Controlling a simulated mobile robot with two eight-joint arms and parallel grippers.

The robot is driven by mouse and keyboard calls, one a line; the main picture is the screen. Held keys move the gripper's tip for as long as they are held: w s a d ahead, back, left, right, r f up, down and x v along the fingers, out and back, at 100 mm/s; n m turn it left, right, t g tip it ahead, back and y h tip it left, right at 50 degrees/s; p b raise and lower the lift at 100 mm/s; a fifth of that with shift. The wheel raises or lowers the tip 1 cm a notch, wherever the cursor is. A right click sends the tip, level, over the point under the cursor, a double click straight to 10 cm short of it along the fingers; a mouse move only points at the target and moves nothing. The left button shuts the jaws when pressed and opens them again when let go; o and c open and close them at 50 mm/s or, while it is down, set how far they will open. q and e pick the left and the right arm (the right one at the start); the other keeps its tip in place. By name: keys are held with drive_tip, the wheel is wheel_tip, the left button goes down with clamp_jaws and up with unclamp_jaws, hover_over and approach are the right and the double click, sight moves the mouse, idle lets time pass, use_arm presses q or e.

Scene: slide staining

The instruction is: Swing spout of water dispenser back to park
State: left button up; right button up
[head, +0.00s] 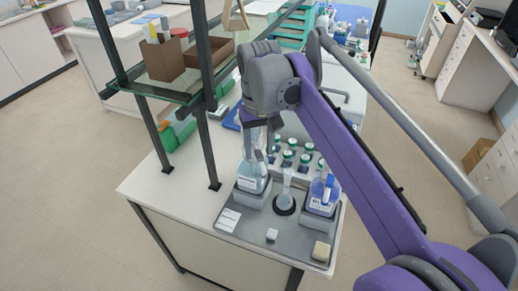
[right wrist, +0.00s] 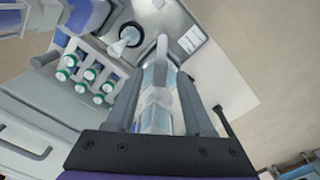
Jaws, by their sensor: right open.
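The water dispenser (head: 252,178) is a clear, bluish bottle on a grey block at the left of a grey tray. My right gripper (head: 261,146) is above it, pointing down, and partly hides its top. In the right wrist view the dispenser (right wrist: 157,118) shows between the two fingers of my right gripper (right wrist: 160,88), which are apart. A pale, narrow part that looks like the spout (right wrist: 162,48) extends past the fingertips toward the tray. I cannot tell whether a finger touches it. My left gripper is not in view.
A small flask (head: 286,192) stands on a dark round pad, right of the dispenser. A blue-labelled bottle (head: 323,195) stands farther right. Several green-capped bottles (head: 305,160) stand behind. A shelf post (head: 207,130) rises to the left.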

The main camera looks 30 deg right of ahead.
drive_tip(key=shift+f, duration=0.35)
clamp_jaws()
idle(1.2)
